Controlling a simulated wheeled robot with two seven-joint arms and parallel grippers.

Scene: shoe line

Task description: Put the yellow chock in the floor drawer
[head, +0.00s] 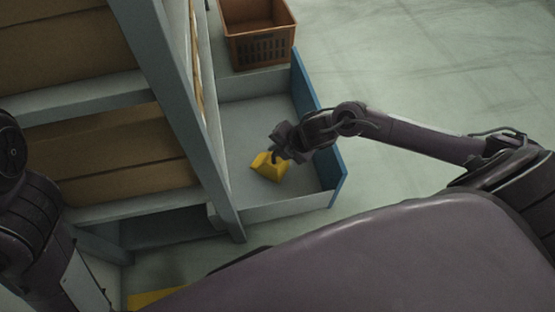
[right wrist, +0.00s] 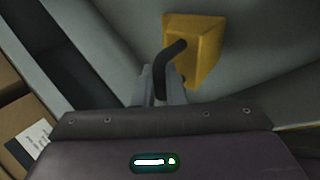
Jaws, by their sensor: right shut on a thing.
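The yellow chock (head: 267,168) is a wedge-shaped block with a dark bent handle. In the head view it is over the inside of the open floor drawer (head: 240,120), which has a grey bottom and a blue front. My right gripper (head: 279,156) is shut on the chock's handle. In the right wrist view, the right gripper's fingers (right wrist: 168,88) close on the dark handle, with the yellow chock (right wrist: 198,45) beyond them. I cannot tell whether the chock touches the drawer bottom. My left arm shows at the left edge, but its gripper is out of view.
A brown crate (head: 258,38) stands beyond the drawer's far end. A rack with grey posts and cardboard boxes (head: 110,150) rises along the drawer's left side. The floor right of the drawer is clear. A yellow floor marking (head: 150,297) shows at the bottom.

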